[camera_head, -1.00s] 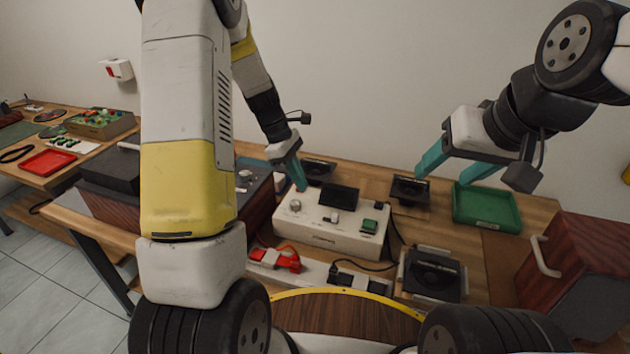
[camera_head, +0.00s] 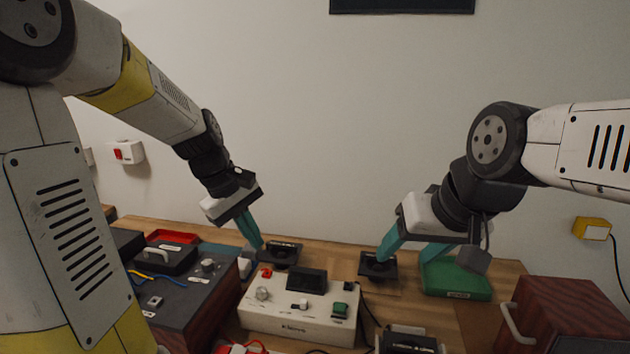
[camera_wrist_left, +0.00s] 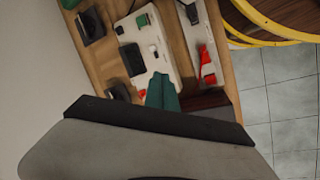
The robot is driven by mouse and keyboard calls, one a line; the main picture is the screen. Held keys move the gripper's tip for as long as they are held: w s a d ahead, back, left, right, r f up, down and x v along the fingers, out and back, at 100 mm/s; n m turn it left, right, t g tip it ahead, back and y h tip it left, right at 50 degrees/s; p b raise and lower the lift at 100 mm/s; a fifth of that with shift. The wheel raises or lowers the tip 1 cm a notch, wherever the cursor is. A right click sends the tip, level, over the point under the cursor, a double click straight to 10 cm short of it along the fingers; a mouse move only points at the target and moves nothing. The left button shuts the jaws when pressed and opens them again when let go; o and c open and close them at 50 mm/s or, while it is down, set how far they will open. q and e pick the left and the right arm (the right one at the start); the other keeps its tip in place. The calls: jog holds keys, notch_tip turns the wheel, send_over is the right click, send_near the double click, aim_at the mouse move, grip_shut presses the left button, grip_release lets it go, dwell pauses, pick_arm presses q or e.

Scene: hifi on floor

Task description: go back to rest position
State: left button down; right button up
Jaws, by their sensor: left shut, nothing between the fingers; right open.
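My left gripper (camera_head: 250,230) is shut and empty, its teal fingers together above the back left of the white control box. Its shut fingers also show in the left wrist view (camera_wrist_left: 162,92), pointing toward the box. My right gripper (camera_head: 404,252) is open and empty, with its two teal fingers apart above a black device and the green tray. Both arms are raised over the table.
The white control box (camera_head: 297,318) stands on the wooden table, with black devices (camera_head: 378,267) behind it. A green tray (camera_head: 455,281) is at the back right. A dark wooden cabinet (camera_head: 565,315) stands right and a dark-topped box (camera_head: 185,290) left.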

pick_arm(q)
jog(key=s+r+m+t, duration=0.2)
jog(key=s+r+m, duration=0.1)
jog(key=s, duration=0.4)
jog(key=s+r+m+t+y, duration=0.1)
jog(key=s+r+m+t, duration=0.1)
jog(key=s+m, duration=0.4)
jog(key=shift+v, duration=1.1)
jog(key=shift+s+f, duration=0.1)
pick_arm(e)
jog(key=shift+c, duration=0.2)
